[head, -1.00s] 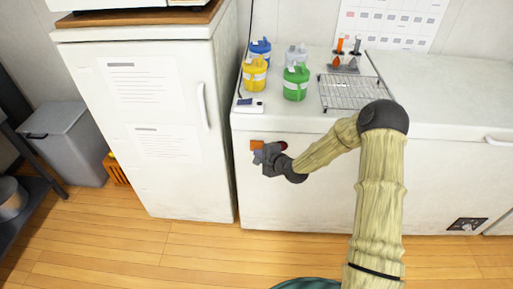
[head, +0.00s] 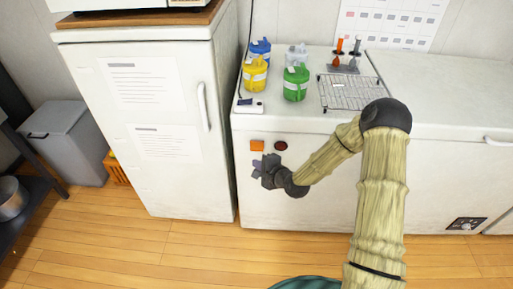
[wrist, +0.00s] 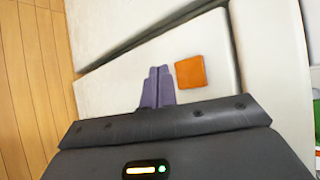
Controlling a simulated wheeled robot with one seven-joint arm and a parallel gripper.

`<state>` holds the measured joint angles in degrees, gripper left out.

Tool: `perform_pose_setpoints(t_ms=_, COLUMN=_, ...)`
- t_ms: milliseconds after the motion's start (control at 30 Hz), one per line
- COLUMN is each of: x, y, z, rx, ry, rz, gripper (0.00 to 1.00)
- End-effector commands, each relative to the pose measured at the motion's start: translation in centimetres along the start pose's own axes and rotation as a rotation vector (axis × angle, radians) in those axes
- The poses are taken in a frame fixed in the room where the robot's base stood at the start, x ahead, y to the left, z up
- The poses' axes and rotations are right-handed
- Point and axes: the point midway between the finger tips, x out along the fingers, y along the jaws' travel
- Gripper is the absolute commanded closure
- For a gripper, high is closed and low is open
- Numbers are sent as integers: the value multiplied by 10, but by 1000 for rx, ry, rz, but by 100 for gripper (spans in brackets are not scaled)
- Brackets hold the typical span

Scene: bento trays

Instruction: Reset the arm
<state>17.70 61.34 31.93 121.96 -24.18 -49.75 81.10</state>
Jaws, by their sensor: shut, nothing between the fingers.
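My gripper (head: 257,169) is in front of the white chest freezer's front face (head: 330,190), near its left end. In the wrist view its two purple-grey fingers (wrist: 157,87) lie side by side, shut, with nothing between them. An orange square (head: 257,145) on the freezer front sits just above my gripper, and it also shows in the wrist view (wrist: 190,73). A dark red round piece (head: 281,146) is to the right of the square. I cannot tell whether the fingers touch the freezer front.
A white fridge (head: 150,130) stands left of the freezer. On the freezer lid are blue (head: 260,50), yellow (head: 255,78) and green (head: 296,83) jugs, a clear jug (head: 297,55), a wire rack (head: 348,92) and a small white device (head: 249,106). The wooden floor (head: 170,250) in front is clear.

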Motion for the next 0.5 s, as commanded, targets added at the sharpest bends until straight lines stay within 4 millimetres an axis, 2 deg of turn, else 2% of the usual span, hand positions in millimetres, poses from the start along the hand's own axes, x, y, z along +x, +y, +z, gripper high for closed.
perform_pose_setpoints(t_ms=167, x=-7, y=5, z=5, rx=-1, ry=0, rz=0, gripper=100)
perform_pose_setpoints(t_ms=500, x=-7, y=5, z=5, rx=-1, ry=0, rz=0, gripper=100)
